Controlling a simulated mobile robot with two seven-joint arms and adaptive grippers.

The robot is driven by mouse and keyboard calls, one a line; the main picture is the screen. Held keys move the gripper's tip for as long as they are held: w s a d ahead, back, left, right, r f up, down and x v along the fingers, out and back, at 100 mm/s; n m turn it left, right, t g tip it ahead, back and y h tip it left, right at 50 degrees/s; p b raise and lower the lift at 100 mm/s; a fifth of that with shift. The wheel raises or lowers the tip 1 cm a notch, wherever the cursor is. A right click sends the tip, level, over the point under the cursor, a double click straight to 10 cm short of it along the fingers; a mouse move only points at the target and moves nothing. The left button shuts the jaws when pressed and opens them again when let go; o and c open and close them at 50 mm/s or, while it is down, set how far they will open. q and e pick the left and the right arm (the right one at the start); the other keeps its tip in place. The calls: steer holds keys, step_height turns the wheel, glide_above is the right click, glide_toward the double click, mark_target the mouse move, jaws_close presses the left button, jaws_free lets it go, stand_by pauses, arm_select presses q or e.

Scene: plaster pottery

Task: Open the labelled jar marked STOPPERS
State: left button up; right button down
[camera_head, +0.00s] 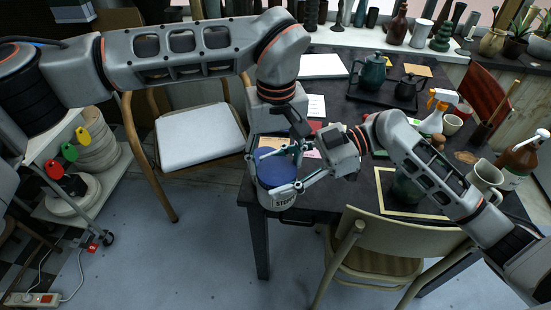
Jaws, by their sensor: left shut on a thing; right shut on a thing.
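The jar (268,196) is pale with dark lettering, partly legible as "ST", and has a blue lid (277,164) on top. It is at the near left corner of the table; I cannot tell whether its base rests there. My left gripper (279,151) comes down from above and is shut on the lid. My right gripper (298,172) reaches in from the right and is shut on the jar, one finger across its front near the label. The fingers hide part of the lid's rim, so any gap under the lid is unclear.
The dark table (330,98) holds papers, a teapot (373,74) on a tray, a spray bottle (434,118) and mugs at the right. A chair (375,245) stands at the front and another with a pale seat (200,137) at the left. A shelf trolley (75,200) is far left.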

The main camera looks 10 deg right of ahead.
arm_select(q)
steer(key=shift+s+d, duration=0.45)
steer(key=shift+s, duration=0.35)
steer(key=o, duration=1.2)
steer(key=shift+w, duration=0.15)
steer(key=shift+w+a, duration=0.1)
steer(key=shift+r, duration=0.15)
steer(key=shift+w+r, duration=0.1)
steer(key=shift+r, duration=0.25)
steer(key=shift+a+r, duration=0.1)
steer(key=shift+r, duration=1.75)
steer(key=shift+c, duration=0.4)
steer(key=r+m, duration=0.1)
steer(key=m, duration=0.1)
steer(key=r+m, duration=0.2)
steer(key=shift+a, duration=0.2)
steer(key=shift+f, duration=3.8)
